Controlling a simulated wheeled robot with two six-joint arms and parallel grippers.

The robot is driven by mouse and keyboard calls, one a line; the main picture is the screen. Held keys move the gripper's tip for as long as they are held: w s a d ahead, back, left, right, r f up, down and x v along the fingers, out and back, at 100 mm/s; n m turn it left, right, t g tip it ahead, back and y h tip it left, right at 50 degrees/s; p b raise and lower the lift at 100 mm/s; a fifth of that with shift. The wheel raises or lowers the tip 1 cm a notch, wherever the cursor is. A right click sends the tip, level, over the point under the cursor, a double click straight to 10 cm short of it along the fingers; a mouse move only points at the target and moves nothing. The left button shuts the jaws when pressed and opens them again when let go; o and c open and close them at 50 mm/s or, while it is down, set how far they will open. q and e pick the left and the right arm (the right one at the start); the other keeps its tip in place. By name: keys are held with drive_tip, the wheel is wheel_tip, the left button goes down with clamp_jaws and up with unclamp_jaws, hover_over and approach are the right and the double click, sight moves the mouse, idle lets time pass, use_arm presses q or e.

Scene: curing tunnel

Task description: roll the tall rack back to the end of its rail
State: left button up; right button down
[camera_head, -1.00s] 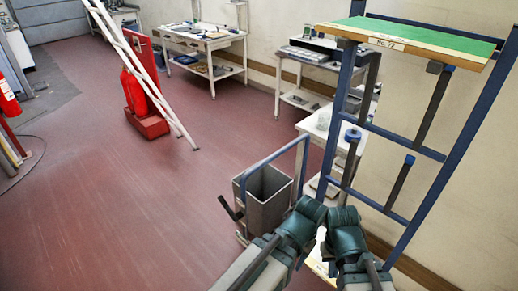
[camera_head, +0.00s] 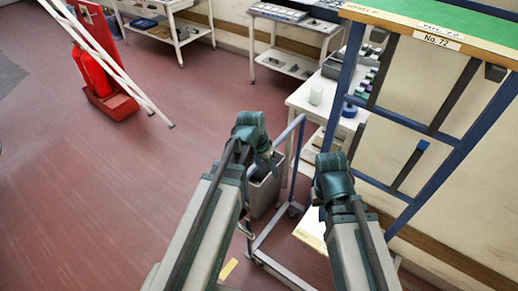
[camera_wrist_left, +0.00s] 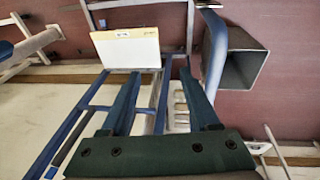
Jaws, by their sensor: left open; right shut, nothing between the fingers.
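The tall rack (camera_head: 458,150) stands at the right in the head view. It has a blue frame, a green top and a "No. 72" label, and its lower part is partly hidden by my right arm. My left gripper (camera_head: 264,160) is in front of the trolley and bin, left of the rack; its fingers are hard to make out there. In the left wrist view the left gripper (camera_wrist_left: 162,88) is open and empty, with blue bars beyond its fingers. My right gripper (camera_head: 330,186) is shut and empty in front of the rack's left post; its fingertips are mostly hidden. I see no contact.
A trolley with a blue handle (camera_head: 290,135) and a grey bin (camera_wrist_left: 232,60) stands close beyond my left gripper. A white table (camera_head: 300,98) with small items is behind the rack. A red extinguisher stand (camera_head: 110,104) is at the far left.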

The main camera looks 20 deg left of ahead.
use_arm(q)
drive_tip(key=w+a+r+t+h+p, duration=0.1)
drive_tip(key=w+a+r, duration=0.15)
drive_tip(key=a, duration=0.25)
drive_tip(key=w+a+r+t+p, duration=0.1)
drive_tip(key=w+a+r, duration=0.1)
drive_tip(key=w+a, duration=0.25)
drive_tip(key=b+x, duration=1.2)
drive_tip(key=x, duration=0.1)
drive_tip(key=shift+d+f, duration=0.2)
use_arm(e)
wheel_tip(320, 180, down, 9)
use_arm(q)
drive_tip(key=shift+r, duration=0.1)
drive_tip(key=shift+c, duration=0.4)
clamp_jaws()
use_arm(e)
drive_tip(key=shift+f, duration=0.1)
